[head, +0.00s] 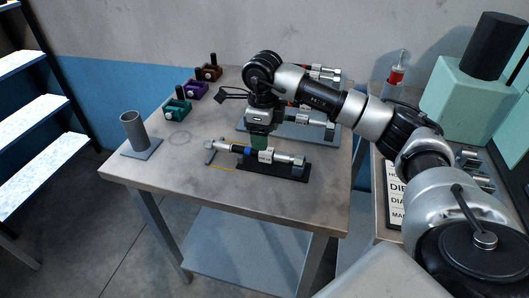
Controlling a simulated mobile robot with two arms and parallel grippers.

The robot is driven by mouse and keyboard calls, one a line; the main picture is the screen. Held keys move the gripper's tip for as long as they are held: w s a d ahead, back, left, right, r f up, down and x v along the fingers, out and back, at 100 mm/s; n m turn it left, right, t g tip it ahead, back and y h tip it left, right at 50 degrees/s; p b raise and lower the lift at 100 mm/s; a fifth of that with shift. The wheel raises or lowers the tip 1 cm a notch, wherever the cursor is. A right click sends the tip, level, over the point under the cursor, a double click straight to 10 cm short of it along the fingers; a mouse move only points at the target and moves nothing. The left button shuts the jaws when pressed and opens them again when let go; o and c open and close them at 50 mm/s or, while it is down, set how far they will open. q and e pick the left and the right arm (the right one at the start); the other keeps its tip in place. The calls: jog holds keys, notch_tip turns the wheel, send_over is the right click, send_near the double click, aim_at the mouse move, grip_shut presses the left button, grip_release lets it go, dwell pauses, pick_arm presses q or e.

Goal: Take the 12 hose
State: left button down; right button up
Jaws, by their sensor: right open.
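My right gripper (258,148) points down over the middle of this hose and is open. Its fingertips are close to the hose; I cannot tell whether they touch it. More hose assemblies (318,117) lie on a grey tray behind my right arm, partly hidden. My left gripper is not in view.
A grey upright cylinder on a plate (134,132) stands at the table's left. Teal, purple and brown clamps (177,107) line the left-back edge. A side bench at right holds a printed chart (395,190) and a pale green machine (462,100). The table's front-left is clear.

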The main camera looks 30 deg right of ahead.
aim_at(259, 153)
notch_tip(259, 153, down, 5)
jog(key=shift+r+p, duration=0.1)
jog(key=shift+p, duration=0.6)
jog(key=shift+f, duration=0.4)
jog(key=shift+r, duration=0.1)
grip_shut()
